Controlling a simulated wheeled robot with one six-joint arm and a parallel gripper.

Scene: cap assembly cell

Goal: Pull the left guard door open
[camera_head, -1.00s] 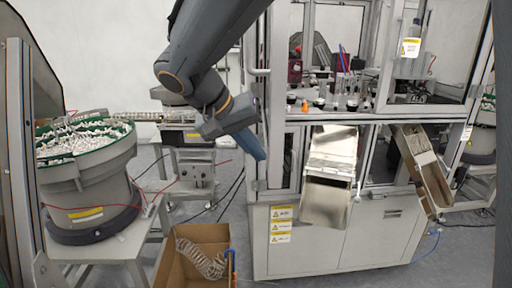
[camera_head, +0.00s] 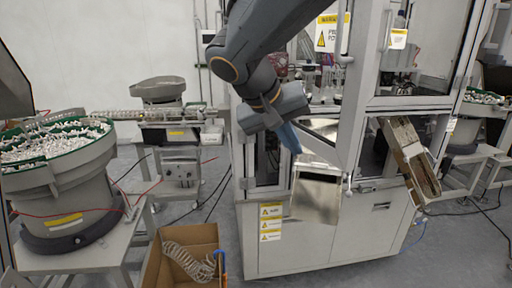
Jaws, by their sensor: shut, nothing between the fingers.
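The left guard door (camera_head: 358,100) of the machine stands partly open. Its frame edge slants toward me, with a pale handle (camera_head: 345,35) on it and a yellow and white warning sign (camera_head: 334,32) beside the handle. My gripper (camera_head: 291,139) is at the middle, its blue fingers shut and pointing down and right. It is left of the door's handle edge, not on the handle. I cannot tell whether the fingertips touch the door. My arm hides the door's upper left part and the post behind it.
A metal chute (camera_head: 315,196) sticks out below the door, and another chute (camera_head: 410,160) is at the right. A cardboard box (camera_head: 150,265) stands on the floor. A bowl feeder (camera_head: 60,185) is at the left.

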